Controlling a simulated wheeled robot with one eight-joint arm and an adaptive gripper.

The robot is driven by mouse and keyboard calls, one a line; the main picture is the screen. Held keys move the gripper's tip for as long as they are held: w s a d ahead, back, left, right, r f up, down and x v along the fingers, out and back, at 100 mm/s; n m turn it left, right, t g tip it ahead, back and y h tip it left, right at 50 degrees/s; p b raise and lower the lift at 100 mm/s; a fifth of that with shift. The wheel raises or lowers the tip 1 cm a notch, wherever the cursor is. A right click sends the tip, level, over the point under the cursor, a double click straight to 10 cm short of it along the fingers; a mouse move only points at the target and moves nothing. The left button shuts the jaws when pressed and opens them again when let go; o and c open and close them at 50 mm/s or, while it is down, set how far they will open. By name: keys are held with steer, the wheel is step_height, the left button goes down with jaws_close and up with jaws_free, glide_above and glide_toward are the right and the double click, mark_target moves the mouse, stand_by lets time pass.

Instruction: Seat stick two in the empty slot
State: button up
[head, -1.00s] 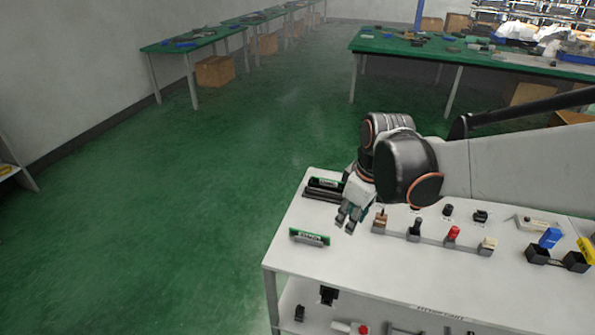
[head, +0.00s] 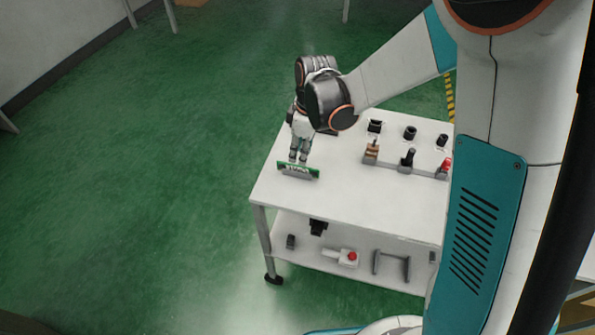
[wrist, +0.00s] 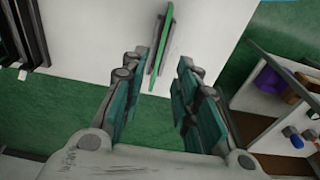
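A green stick (head: 298,171) with a white label stands on edge in a grey holder at the near left of the white table. I cannot read its label clearly. My gripper (head: 299,156) points down just above it. In the wrist view, my gripper (wrist: 163,65) is open, with the green stick (wrist: 164,45) lying in line with the gap between its fingers, touching neither as far as I can see. Dark slot fixtures (wrist: 22,35) show at the left of the wrist view. In the head view they are mostly hidden behind my gripper, and I cannot tell which slot is empty.
The white table (head: 345,188) also carries a row of levers (head: 408,158) and black knobs (head: 410,132) to the right. A lower shelf (head: 325,262) holds a box with a red button (head: 350,258).

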mark_target(298, 170)
steer(key=f+b, duration=0.1)
steer(key=f, duration=0.2)
steer(key=f+b, duration=0.1)
steer(key=f, duration=0.1)
steer(key=shift+w+a+f+b, duration=0.2)
steer(key=shift+a+f+b, duration=0.1)
steer(key=shift+f, duration=0.05)
jaws_close()
